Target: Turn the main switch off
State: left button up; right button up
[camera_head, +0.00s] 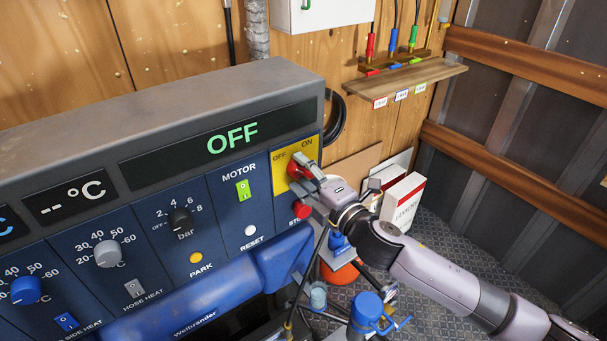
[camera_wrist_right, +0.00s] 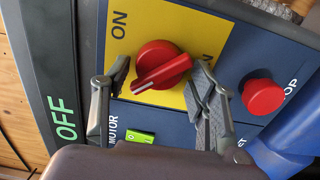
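The main switch, a red rotary knob (camera_head: 297,168), sits on a yellow plate (camera_head: 281,183) labelled OFF on the left and ON on the right. In the right wrist view the knob (camera_wrist_right: 160,65) has its white-marked end angled to the lower left, away from the ON label and towards the OFF side. The OFF label there is hidden behind a finger. My right gripper (camera_head: 304,179), also in the right wrist view (camera_wrist_right: 162,95), is open with one finger on each side of the knob; gaps show between fingers and knob. My left gripper is out of view.
A red STOP button (camera_wrist_right: 263,96) is close beside the right finger. A green motor switch (camera_head: 243,190) and white reset button (camera_head: 250,230) are left of the plate. The panel display (camera_head: 232,138) reads OFF.

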jog(key=shift+o, duration=0.5)
jog(key=v, duration=1.2)
